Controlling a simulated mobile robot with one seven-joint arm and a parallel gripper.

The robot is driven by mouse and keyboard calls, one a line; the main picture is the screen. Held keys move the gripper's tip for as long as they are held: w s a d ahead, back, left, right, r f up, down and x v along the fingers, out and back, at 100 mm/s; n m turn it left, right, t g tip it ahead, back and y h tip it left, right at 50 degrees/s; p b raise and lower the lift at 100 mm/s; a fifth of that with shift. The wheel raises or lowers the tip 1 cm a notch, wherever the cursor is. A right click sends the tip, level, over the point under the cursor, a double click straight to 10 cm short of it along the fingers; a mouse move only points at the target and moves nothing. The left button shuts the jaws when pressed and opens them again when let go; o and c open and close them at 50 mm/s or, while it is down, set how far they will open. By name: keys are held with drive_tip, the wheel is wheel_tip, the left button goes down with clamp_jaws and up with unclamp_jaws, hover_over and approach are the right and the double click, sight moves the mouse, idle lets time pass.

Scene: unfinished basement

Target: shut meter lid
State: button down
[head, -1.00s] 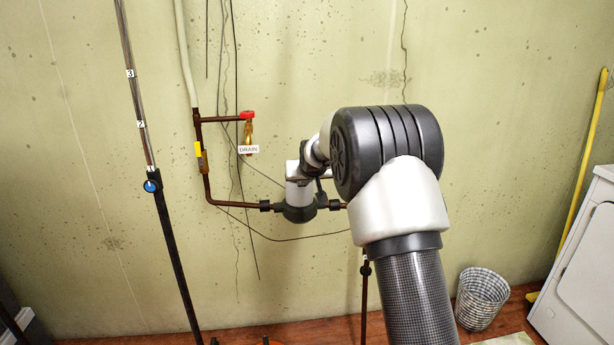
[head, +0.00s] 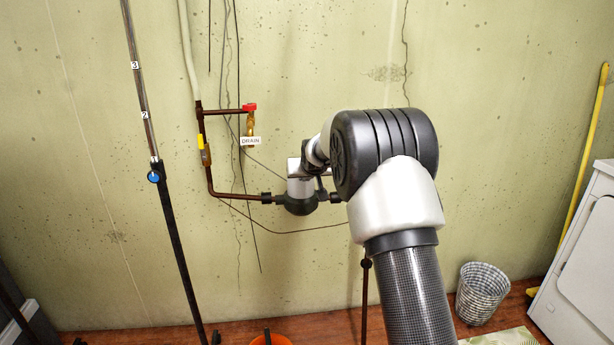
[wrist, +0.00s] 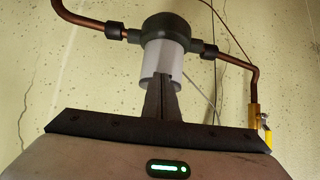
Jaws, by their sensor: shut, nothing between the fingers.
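The water meter has a dark round body (head: 300,205) on the copper pipe by the wall, with a pale cylinder (head: 299,188) above it. In the wrist view, the meter's dark body (wrist: 168,27) is at the top and the pale cylinder (wrist: 170,58) points down toward my gripper (wrist: 161,84). My gripper's fingers are together and empty, overlapping the cylinder's near end in the picture. I cannot tell if they touch it. The lid is not clearly distinguishable, and its angle cannot be told. In the head view my arm covers the fingers and part of the meter.
A red-handled drain valve (head: 250,120) and a yellow-handled valve (head: 202,145) sit left of the meter. A dark pole (head: 176,235) stands further left. An orange bucket (head: 270,340), a wastebasket (head: 483,293) and a white appliance (head: 585,255) are lower down. The wall around the meter is mostly bare.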

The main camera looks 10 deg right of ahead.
drive_tip(key=shift+s+f, duration=0.2)
drive_tip(key=shift+f, duration=0.8)
wheel_tip(320, 180, up, 6)
drive_tip(key=p, duration=0.4)
drive_tip(key=s+f, duration=0.4)
drive_tip(key=s, duration=0.5)
drive_tip(key=s+r+g, duration=0.1)
drive_tip(key=s+r, duration=0.3)
drive_tip(key=s, duration=0.3)
drive_tip(key=s+d+r+g, duration=0.1)
drive_tip(key=s+r, duration=0.3)
drive_tip(key=s, duration=0.4)
drive_tip(key=s+r, duration=0.4)
drive_tip(key=s, duration=0.3)
drive_tip(key=s+f+g, duration=0.1)
drive_tip(key=s+g, duration=0.2)
drive_tip(key=s, duration=2)
wheel_tip(320, 180, up, 21)
drive_tip(key=p, duration=2)
drive_tip(key=shift+d, duration=0.15)
